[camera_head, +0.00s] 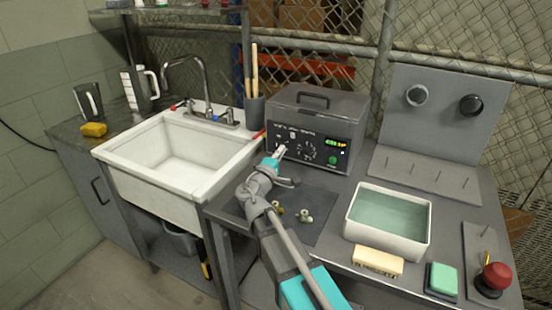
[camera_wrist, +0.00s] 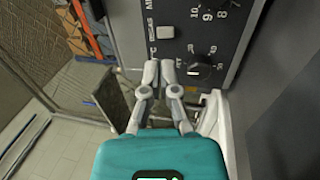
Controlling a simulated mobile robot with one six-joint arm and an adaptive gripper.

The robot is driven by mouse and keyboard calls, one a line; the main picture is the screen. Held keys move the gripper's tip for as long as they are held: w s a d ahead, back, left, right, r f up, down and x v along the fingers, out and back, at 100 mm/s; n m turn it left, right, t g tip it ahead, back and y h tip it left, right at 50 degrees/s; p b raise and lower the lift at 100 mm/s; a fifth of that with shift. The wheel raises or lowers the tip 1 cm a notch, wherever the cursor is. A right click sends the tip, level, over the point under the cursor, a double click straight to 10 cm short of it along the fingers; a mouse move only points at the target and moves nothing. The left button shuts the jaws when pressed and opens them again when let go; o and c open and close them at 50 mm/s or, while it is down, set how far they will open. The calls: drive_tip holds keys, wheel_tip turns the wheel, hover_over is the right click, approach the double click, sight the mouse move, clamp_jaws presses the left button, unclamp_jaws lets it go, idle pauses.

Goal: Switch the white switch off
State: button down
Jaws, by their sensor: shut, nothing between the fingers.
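The grey box-shaped unit (camera_head: 318,108) stands on the bench with a dark front panel carrying a dial, a lit display and a green button. A small white switch (camera_head: 292,135) sits at the upper left of this panel. In the wrist view the white switch (camera_wrist: 165,31) is a pale square just beyond my fingertips. My gripper (camera_head: 279,151) is at the left part of the panel, its fingers together and empty. In the wrist view my gripper (camera_wrist: 159,66) points at the panel, below the white switch and beside the black knob (camera_wrist: 206,68). I cannot tell whether the fingertips touch the panel.
A white sink (camera_head: 178,168) lies to the left, with a tool holder (camera_head: 255,108) between it and the unit. A white tray of liquid (camera_head: 352,222), a cream block (camera_head: 378,262) and a red button (camera_head: 496,277) are to the right. Small fittings (camera_head: 304,215) lie beside my arm.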

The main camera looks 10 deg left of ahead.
sight(292, 135)
drive_tip(key=shift+p+x, duration=0.55)
drive_tip(key=shift+x, duration=2.65)
